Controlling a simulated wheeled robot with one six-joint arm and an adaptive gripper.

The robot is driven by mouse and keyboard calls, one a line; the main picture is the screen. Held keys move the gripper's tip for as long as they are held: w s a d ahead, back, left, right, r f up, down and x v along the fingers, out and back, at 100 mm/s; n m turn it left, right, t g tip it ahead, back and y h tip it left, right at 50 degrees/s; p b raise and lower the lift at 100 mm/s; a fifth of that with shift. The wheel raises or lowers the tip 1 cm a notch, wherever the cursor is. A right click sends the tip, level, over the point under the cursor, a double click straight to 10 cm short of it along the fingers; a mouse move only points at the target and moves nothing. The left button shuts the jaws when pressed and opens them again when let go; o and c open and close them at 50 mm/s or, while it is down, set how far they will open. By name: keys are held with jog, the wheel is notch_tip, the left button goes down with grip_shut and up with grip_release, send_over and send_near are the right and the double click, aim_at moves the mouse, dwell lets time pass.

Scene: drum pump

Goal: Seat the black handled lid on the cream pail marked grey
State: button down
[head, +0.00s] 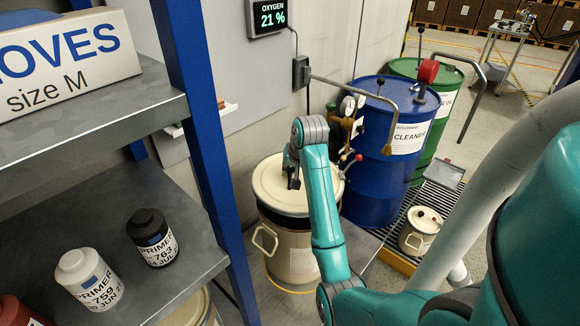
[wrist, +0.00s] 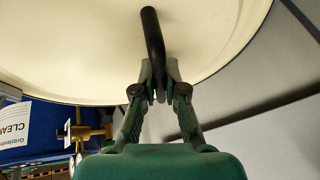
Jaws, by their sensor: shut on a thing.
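The lid is a wide cream disc (head: 272,192) with a black handle (wrist: 152,45). In the head view it is over the top of a large cream pail (head: 275,250) with a side bail and a blank-looking beige patch. A dark line shows between lid and pail; I cannot tell whether the lid rests on the rim or hangs just above it. I cannot make out a grey mark. My gripper (wrist: 160,95) is shut on the black handle, with the lid's cream face filling the top of the wrist view. My arm hides the pail's right side.
A blue drum (head: 375,180) with valves and a pipe stands right of the pail, a green drum (head: 435,90) behind it. A small cream pail (head: 416,240) sits on the grating. A blue-posted shelf (head: 75,220) with primer bottles stands close on the left. The wall is behind.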

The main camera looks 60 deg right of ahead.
jog(key=shift+s+f+n, duration=0.3)
jog(key=shift+f+n, duration=0.4)
jog(key=shift+n, duration=0.1)
jog(key=shift+f, duration=2.75)
jog(key=shift+s+d, duration=0.1)
jog(key=shift+s, duration=0.05)
jog(key=shift+f, duration=0.15)
jog(key=shift+r, duration=0.8)
jog(key=shift+f, duration=1.2)
dwell(0.6)
jog(key=c, duration=1.5)
grip_release()
